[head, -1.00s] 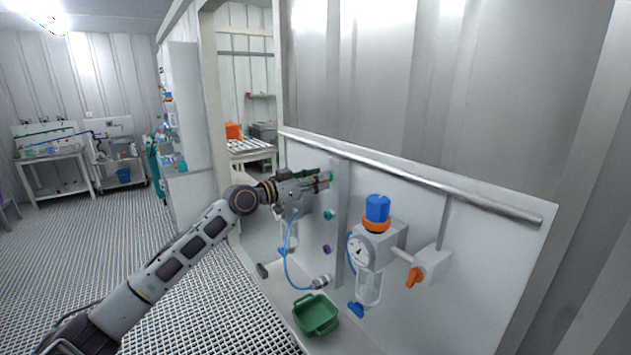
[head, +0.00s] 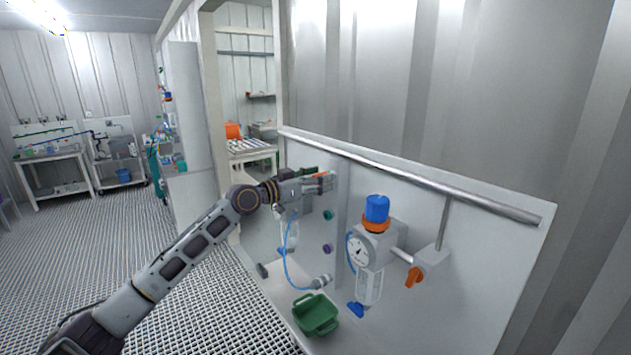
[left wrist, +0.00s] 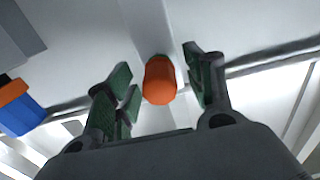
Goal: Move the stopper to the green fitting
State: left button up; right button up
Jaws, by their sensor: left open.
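The orange stopper (left wrist: 160,82) sits between the spread fingers of my left gripper (left wrist: 160,85), with a gap on both sides, in the left wrist view. A sliver of green shows behind its far end, seemingly the green fitting (left wrist: 158,57); how far the stopper is seated on it I cannot tell. In the head view my left gripper (head: 326,181) is open at the upright panel strip, and the orange stopper (head: 320,175) shows between its fingers. My right gripper is not in view.
A teal fitting (head: 328,215) and a purple fitting (head: 327,248) sit below on the same strip. A gauge regulator with a blue knob (head: 377,208) and an orange valve handle (head: 414,277) are to the right. A green tray (head: 316,314) stands below.

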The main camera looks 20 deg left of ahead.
pick_arm(q)
jog(key=shift+s+a, duration=0.1)
jog(key=v, duration=1.1)
jog(key=shift+s+a, duration=0.2)
jog(key=shift+s, duration=0.05)
dwell(0.5)
dwell(0.7)
